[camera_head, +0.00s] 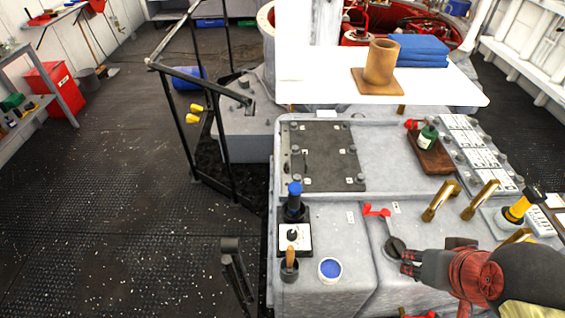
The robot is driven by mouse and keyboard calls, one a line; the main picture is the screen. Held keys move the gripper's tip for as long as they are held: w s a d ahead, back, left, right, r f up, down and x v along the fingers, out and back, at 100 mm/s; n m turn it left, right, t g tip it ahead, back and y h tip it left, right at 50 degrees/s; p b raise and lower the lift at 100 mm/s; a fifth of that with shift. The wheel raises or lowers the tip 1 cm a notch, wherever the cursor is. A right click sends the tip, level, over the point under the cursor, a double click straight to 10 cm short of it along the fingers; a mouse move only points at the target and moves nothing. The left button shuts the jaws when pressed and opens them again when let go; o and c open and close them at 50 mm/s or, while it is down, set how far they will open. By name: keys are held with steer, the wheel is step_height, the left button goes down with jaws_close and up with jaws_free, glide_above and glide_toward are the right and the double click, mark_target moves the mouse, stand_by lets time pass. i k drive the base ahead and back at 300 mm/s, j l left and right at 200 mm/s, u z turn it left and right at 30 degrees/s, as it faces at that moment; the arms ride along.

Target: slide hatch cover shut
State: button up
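A dark grey rectangular panel (330,172) lies flat in the left part of the grey console top. It has several round knobs and small white labels, and appears to be the hatch cover. I cannot tell from this view whether an opening shows beside it. My gripper (408,263) is at the lower right, well apart from the panel, pointing left. Its fingers are small and dark here, so their gap is unclear. They are close to a round black knob (395,245) on the console; contact cannot be told.
A white shelf (330,80) overhangs behind.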

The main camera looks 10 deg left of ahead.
mark_target(325, 162)
steer(key=j+u, duration=0.25)
steer(key=u, duration=0.2)
steer(key=j+u, duration=0.25)
steer(key=u, duration=0.2)
steer(key=i+j+u, duration=0.1)
steer(key=j+u, duration=0.15)
steer(key=u, duration=0.15)
steer(key=i, duration=0.1)
steer(key=l, duration=0.4)
